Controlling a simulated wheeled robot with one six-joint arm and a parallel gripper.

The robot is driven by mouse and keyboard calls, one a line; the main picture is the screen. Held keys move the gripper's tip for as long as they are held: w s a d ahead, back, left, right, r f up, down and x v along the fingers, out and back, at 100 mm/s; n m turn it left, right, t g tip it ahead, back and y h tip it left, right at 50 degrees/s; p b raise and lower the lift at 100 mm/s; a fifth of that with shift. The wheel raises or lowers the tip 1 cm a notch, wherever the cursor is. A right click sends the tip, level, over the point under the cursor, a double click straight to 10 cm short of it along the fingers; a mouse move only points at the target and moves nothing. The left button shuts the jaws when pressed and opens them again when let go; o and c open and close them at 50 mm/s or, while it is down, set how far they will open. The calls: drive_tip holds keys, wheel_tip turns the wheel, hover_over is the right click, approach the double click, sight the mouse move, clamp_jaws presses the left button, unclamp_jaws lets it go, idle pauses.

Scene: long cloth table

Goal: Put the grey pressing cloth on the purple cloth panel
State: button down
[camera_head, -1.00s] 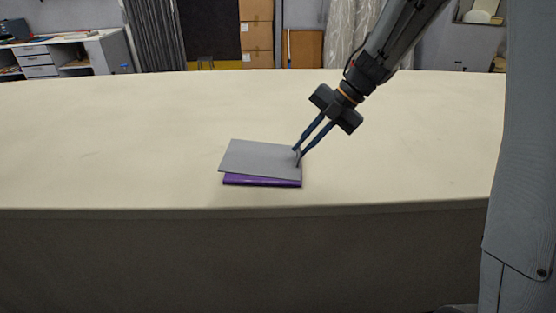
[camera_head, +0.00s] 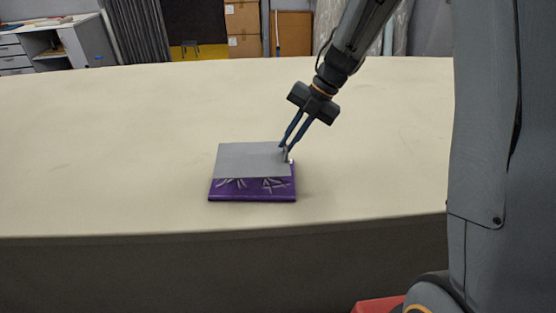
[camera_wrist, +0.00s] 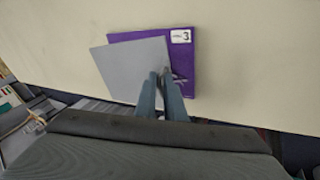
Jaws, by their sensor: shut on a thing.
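The grey pressing cloth (camera_head: 245,160) is a flat, stiff-looking square over the far part of the purple cloth panel (camera_head: 250,197). The panel's front strip with pale line marks shows in the head view. In the wrist view the cloth (camera_wrist: 128,65) covers much of the panel (camera_wrist: 188,72) and reaches past it at the left and lower left. A white label with a 3 (camera_wrist: 181,36) shows at the panel's corner. My gripper (camera_head: 286,151) is shut on the cloth's right edge. I cannot tell whether the cloth touches the panel throughout.
The long cream table (camera_head: 120,150) is clear around the panel. Its front edge lies a short way in front of the panel. Boxes (camera_head: 243,28) and a desk (camera_head: 60,45) stand beyond the table.

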drive_tip(key=shift+f+p, duration=0.6)
drive_tip(key=shift+f, duration=2.45)
drive_tip(key=shift+f, duration=0.15)
drive_tip(key=c, duration=1.8)
unclamp_jaws()
drive_tip(key=shift+c, duration=0.2)
